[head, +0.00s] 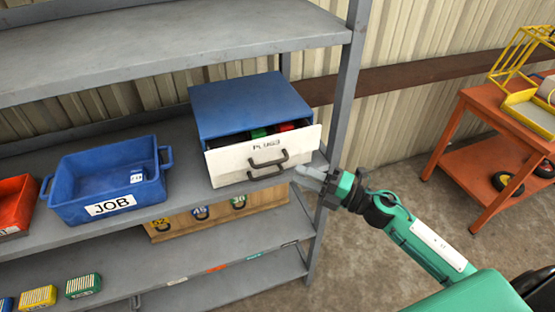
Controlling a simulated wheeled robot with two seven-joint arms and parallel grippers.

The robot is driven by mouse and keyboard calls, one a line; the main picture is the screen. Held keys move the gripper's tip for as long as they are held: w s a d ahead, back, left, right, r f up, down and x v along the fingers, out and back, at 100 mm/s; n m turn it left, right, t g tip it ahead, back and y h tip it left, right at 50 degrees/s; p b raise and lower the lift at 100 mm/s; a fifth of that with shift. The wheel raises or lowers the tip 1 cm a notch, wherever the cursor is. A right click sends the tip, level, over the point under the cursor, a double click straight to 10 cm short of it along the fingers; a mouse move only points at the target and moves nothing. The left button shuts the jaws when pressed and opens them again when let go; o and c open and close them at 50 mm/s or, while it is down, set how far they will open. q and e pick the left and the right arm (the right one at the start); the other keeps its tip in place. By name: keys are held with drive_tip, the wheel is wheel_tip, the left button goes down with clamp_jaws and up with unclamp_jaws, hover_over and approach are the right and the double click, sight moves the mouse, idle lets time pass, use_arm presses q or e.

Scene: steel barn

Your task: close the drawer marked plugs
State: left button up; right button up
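A blue cabinet (238,100) stands on the middle shelf. Its white drawer front (235,161) reads "PLUGS" and stands out from the cabinet, so the drawer is partly open. Dark, green and red items show in the gap behind the front. Two dark handles (269,162) show one above the other on the white front. My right gripper (304,172) is just right of the drawer front's lower right corner, pointing left. I cannot tell whether it touches the front, or whether its fingers are apart. My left gripper is not in view.
A blue bin marked "JOB" (73,211) and a red bin (15,220) stand left of the cabinet. A shelf post (343,95) rises close behind my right gripper. A wooden box (219,219) sits below. An orange cart (478,152) stands at right.

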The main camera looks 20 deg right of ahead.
drive_tip(key=x, duration=0.1)
drive_tip(key=p+x, duration=0.1)
drive_tip(key=x, duration=0.1)
drive_tip(key=shift+r, duration=0.3)
use_arm(q)
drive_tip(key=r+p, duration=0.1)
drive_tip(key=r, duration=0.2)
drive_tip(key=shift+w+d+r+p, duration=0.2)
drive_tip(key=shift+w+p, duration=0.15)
drive_tip(key=shift+p, duration=0.05)
use_arm(e)
drive_tip(key=x, duration=0.4)
drive_tip(key=shift+w+a+f, duration=0.15)
drive_tip(key=shift+f, duration=0.15)
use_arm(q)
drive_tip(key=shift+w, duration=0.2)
use_arm(e)
clamp_jaws()
